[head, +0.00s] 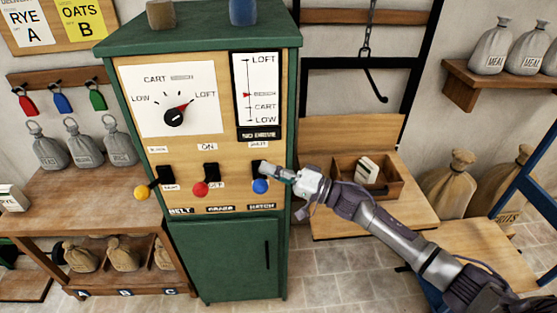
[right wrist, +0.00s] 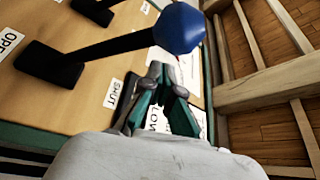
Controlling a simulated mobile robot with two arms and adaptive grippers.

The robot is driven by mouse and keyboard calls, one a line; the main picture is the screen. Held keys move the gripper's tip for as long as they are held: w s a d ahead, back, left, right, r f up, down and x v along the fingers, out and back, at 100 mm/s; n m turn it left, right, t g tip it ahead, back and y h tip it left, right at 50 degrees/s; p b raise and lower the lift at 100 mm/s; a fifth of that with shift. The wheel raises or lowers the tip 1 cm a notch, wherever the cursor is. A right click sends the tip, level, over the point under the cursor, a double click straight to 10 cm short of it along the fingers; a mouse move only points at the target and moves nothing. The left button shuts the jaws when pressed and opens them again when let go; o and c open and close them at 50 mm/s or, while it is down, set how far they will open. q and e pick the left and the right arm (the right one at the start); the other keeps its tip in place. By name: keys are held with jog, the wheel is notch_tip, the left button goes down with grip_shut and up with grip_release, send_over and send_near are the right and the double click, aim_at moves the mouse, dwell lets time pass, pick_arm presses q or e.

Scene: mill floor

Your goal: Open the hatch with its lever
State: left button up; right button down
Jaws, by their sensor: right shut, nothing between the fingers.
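The blue-knobbed hatch lever (head: 261,186) is the right one of three levers on the green cabinet's wooden panel. In the head view its knob shows low, above the hatch label. In the right wrist view its black arm runs from a dark base to the blue knob (right wrist: 180,27). My right gripper (head: 270,168) is just above the knob in the head view. In the right wrist view its fingers (right wrist: 165,78) are shut and empty, beside the lever near the "SHUT" label (right wrist: 115,92). I cannot tell whether they touch it. My left gripper is not in view.
The yellow-knobbed lever (head: 142,192) and red-knobbed lever (head: 201,189) are to the left on the same panel. A dial (head: 175,116) and a vertical scale (head: 257,90) are above. A wooden box (head: 375,183) stands on a bench right of the cabinet.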

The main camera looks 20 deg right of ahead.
jog(key=shift+s+a+f, duration=0.15)
jog(key=shift+s+a, duration=0.05)
jog(key=shift+s, duration=0.2)
jog(key=shift+s+a+f, duration=0.15)
jog(key=shift+s, duration=0.25)
notch_tip(320, 180, down, 17)
jog(key=s+n+g+y+b, duration=0.2)
jog(key=n+y+b, duration=0.3)
jog(key=n+b, duration=0.7)
jog(key=g+b, duration=0.1)
jog(key=b, duration=0.8)
jog(key=shift+a+r+n+y, duration=0.2)
jog(key=shift+n+y, duration=0.1)
jog(key=shift+y, duration=0.1)
